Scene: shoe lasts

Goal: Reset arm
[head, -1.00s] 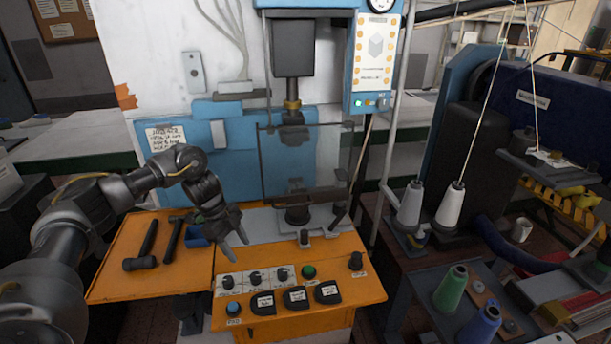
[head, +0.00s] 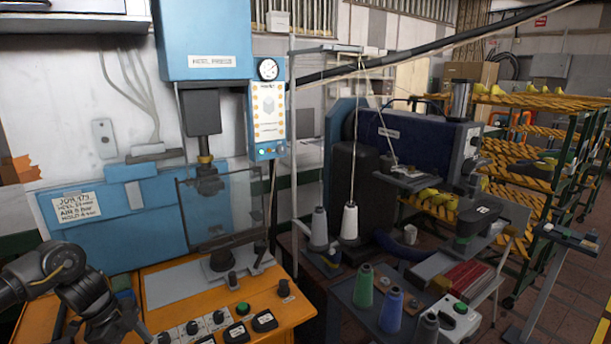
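My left arm comes in at the lower left of the head view. Its gripper (head: 138,330) hangs over the left part of the orange control table (head: 165,270), near the front knobs. The finger ends are dark and at the bottom edge of the picture, so I cannot tell whether they are open. I see nothing held. My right gripper is not in view.
The blue heel press (head: 205,40) stands behind the table, with a clear guard (head: 225,210) at its front. To the right are white thread cones (head: 349,222), green and blue spools (head: 390,310), a sewing machine (head: 420,140) and a rack of shoe lasts (head: 540,105).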

